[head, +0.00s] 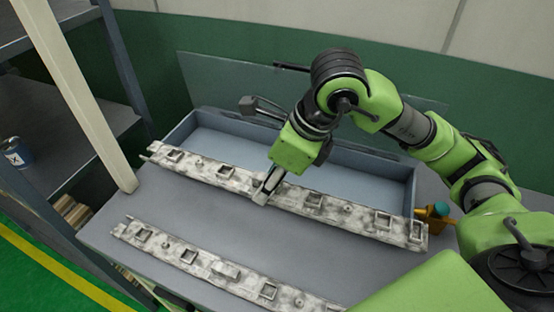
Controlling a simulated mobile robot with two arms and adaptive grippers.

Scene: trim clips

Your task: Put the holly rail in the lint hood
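Two long, mottled grey-white rails with square sockets are in the head view; I cannot tell which one is called the holly rail. The upper rail (318,203) runs along the front side of a shallow blue-grey open box (340,157) and hides its front wall. The lower rail (224,270) lies on the grey table nearer to me. My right gripper (264,192) points down at the middle of the upper rail, its fingertips at or touching it. Whether it grips the rail is hidden. The box may be the lint hood; its visible inside is empty. My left gripper is not in view.
A grey table (152,218) carries everything. A shelf rack (70,135) with a pale post stands at the left, holding a blue can (17,154). A yellow and teal object (437,213) sits beyond the upper rail's right end. A transparent panel stands behind the box.

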